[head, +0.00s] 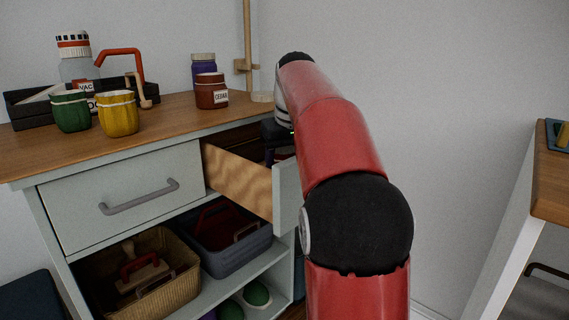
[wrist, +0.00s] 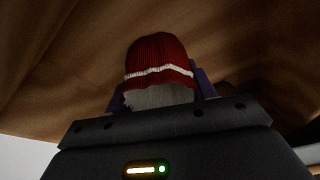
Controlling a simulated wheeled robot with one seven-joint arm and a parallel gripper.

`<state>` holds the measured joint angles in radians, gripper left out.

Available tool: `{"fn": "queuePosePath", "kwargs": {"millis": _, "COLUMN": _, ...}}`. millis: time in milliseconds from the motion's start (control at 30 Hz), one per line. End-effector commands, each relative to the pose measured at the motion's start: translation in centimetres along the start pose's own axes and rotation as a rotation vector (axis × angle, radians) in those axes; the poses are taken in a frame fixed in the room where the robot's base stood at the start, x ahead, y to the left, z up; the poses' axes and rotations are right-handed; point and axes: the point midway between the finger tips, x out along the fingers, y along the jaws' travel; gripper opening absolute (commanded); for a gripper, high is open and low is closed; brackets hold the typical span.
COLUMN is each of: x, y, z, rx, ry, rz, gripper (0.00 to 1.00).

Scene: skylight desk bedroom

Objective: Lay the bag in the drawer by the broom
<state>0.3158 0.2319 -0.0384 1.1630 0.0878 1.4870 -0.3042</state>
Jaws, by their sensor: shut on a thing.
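A bag (wrist: 160,55), red ribbed cloth with a white band and a pale lower part, is between the fingers of my gripper (wrist: 161,92) in the wrist view. My gripper is shut on it. In the head view my gripper (head: 280,152) reaches down into the open right drawer (head: 240,180), and my arm hides most of it and the bag. I cannot tell whether the bag touches the drawer floor.
The left drawer (head: 125,195) is shut. Green (head: 71,111) and yellow (head: 118,113) bags, a red jar (head: 211,91) and a purple jar (head: 203,68) stand on the desktop (head: 160,125). A basket (head: 160,265) and a grey bin (head: 225,245) sit below.

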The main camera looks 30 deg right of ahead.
Motion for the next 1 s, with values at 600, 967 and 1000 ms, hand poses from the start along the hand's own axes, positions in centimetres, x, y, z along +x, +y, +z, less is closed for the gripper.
{"fn": "queuePosePath", "kwargs": {"millis": 600, "x": 0.2, "y": 0.0, "z": 0.0, "rx": 0.0, "ry": 0.0, "rz": 0.0, "gripper": 0.77}}
{"fn": "queuePosePath", "kwargs": {"millis": 967, "x": -3.8, "y": 0.1, "z": -0.2, "rx": 0.0, "ry": 0.003, "rz": 0.001, "gripper": 0.77}}
{"fn": "queuePosePath", "kwargs": {"millis": 1000, "x": -4.7, "y": 0.1, "z": -0.2, "rx": 0.001, "ry": 0.003, "rz": 0.001, "gripper": 0.77}}
